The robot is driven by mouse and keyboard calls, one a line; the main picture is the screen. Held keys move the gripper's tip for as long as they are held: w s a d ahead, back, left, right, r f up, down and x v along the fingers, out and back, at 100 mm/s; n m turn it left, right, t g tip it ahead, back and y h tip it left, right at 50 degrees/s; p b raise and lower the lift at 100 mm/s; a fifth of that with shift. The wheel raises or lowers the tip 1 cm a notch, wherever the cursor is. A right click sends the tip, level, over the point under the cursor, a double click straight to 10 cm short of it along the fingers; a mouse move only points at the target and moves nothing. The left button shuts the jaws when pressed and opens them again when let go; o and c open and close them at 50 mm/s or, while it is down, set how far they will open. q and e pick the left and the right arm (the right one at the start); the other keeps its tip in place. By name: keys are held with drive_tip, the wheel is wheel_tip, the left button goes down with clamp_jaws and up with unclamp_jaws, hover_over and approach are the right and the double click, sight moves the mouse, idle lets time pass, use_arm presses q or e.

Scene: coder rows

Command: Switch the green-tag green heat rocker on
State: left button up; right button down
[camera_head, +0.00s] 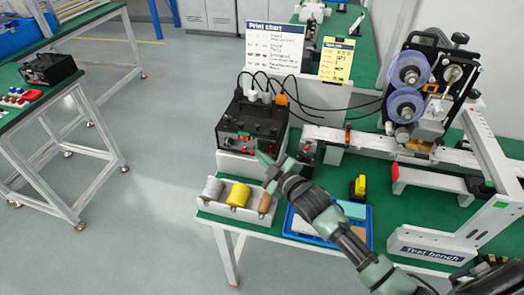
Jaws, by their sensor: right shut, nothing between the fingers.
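A black control box (252,120) stands on the near left end of the green bench, with plugs and cables on its top. Its sloped front carries small coloured parts, with a green patch (243,134) near the middle. These are too small to tell which is the green heat rocker or how it is set. My right gripper (265,161) is shut and empty. Its tips are just in front of and to the lower right of the box's front, above the parts tray; I cannot tell whether they touch anything. My left gripper is not in view.
A blue tray (300,226) lies under my right arm. A spool machine (408,85) stands at the right. A print chart (274,46) and a yellow sheet (337,60) stand behind the box.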

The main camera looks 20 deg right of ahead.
drive_tip(key=shift+w+d, duration=0.1)
drive_tip(key=shift+w, duration=0.05)
idle(0.5)
drive_tip(key=shift+s+a+p, duration=0.4)
drive_tip(key=shift+s+p, duration=0.1)
drive_tip(key=shift+s, duration=0.15)
drive_tip(key=s+a+p, duration=0.1)
drive_tip(key=s+a, duration=0.1)
drive_tip(key=s+r+p, duration=0.1)
drive_tip(key=s, duration=0.1)
drive_tip(key=shift+a+p, duration=0.35)
drive_tip(key=shift+a, duration=0.05)
idle(0.3)
